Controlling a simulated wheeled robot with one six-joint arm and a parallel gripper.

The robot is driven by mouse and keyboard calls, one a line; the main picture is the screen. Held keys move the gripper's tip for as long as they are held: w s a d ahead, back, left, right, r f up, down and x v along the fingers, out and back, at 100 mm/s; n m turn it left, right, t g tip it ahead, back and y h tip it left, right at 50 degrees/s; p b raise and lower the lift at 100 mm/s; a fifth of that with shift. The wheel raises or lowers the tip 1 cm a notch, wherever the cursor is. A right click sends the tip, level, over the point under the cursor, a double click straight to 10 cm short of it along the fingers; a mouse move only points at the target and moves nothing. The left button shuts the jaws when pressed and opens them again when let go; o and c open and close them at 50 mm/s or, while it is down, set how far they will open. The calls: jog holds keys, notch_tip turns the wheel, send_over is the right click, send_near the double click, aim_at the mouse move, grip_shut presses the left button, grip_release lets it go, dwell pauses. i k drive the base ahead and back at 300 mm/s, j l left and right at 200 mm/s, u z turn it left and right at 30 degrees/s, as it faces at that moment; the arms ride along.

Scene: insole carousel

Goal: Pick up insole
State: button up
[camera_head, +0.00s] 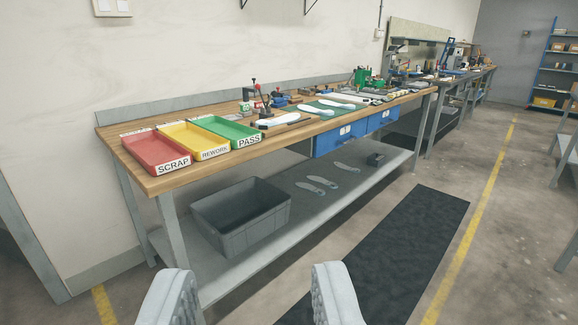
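Pale insoles show on the long wooden workbench (190,172). One insole (316,109) lies on a green mat (300,104) on the bench, with another (340,104) beside it. A white insole-like shape (277,121) sits on a dark fixture nearer the trays. Several grey insole shapes (318,184) lie on the lower shelf. My gripper (252,290) is at the bottom of the view with its two fingers wide apart. It is open and empty, well short of the bench and touching nothing.
Red SCRAP (157,153), yellow REWORK (193,141) and green PASS (227,131) trays stand at the bench's near end. A grey bin (240,216) is on the lower shelf (260,262). Blue drawers (339,138) hang underneath. A black floor mat (385,265) lies in front on open floor.

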aim_at(305, 107)
jog(key=i+l, duration=0.35)
jog(key=i, duration=0.2)
jog(key=i+l+z, duration=0.15)
jog(key=i+l, duration=0.25)
jog(key=i, duration=0.15)
jog(key=i+l+u, duration=0.25)
jog(key=i+l, duration=0.3)
jog(key=i+l+u, duration=0.25)
jog(key=i+l, duration=0.2)
jog(key=l, duration=0.25)
jog(key=i+l+u, duration=0.15)
jog(key=l, duration=0.25)
jog(key=i+l+u, duration=0.15)
jog(key=i+l, duration=0.15)
jog(key=i+l+u, duration=0.1)
jog(key=l, duration=0.4)
jog(key=i, duration=0.1)
